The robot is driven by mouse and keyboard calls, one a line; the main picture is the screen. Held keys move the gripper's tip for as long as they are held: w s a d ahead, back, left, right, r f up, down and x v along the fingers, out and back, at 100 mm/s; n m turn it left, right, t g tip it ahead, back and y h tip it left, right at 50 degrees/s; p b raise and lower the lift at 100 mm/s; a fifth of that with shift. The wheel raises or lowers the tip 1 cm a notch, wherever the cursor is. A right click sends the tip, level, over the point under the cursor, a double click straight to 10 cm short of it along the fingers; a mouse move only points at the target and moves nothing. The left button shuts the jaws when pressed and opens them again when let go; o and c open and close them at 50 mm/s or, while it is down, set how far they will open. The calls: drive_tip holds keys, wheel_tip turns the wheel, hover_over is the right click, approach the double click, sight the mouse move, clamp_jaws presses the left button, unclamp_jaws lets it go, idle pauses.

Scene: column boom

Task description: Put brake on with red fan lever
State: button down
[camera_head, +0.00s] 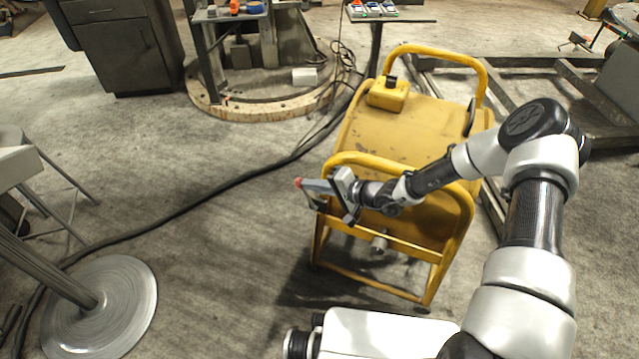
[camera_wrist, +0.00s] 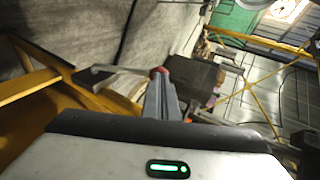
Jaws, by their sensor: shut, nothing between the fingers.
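A yellow wheeled-frame machine (camera_head: 390,135) with tube handles stands in the middle of the head view. A small red tip (camera_head: 298,183), which looks like the knob of the red lever, shows at its left front edge. In the wrist view the red tip (camera_wrist: 157,72) sits at the end of a thin grey bar (camera_wrist: 112,70). My gripper (camera_head: 318,187) is shut and empty, with its fingertips right at the red tip. In the wrist view, my fingers (camera_wrist: 162,100) partly cover the knob. I cannot tell whether they touch it.
A yellow box (camera_head: 388,94) sits on top of the machine. A round metal stand base (camera_head: 100,305) and a black cable (camera_head: 190,208) lie on the floor to the left. A round wooden platform (camera_head: 255,112) is behind.

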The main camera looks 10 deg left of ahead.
drive_tip(key=a+h+b, duration=0.1)
drive_tip(key=w+a+f+g+h+b, duration=0.1)
drive_tip(key=a+h, duration=0.1)
drive_tip(key=a+f+h+b, duration=0.1)
drive_tip(key=a, duration=0.1)
drive_tip(key=shift+w+a+f, duration=0.15)
drive_tip(key=shift+w+a, duration=0.1)
drive_tip(key=shift+w, duration=0.05)
drive_tip(key=a+b, duration=0.1)
drive_tip(key=b, duration=0.1)
drive_tip(key=a+b, duration=0.1)
drive_tip(key=b, duration=0.1)
drive_tip(key=shift+w+f, duration=0.2)
drive_tip(key=shift+f, duration=0.15)
drive_tip(key=shift+a, duration=0.1)
drive_tip(key=shift+r, duration=0.1)
drive_tip(key=p, duration=0.3)
approach(298, 183)
drive_tip(key=a+r, duration=0.3)
drive_tip(key=shift+w+r, duration=0.15)
drive_tip(key=shift+w, duration=0.15)
drive_tip(key=shift+r, duration=0.1)
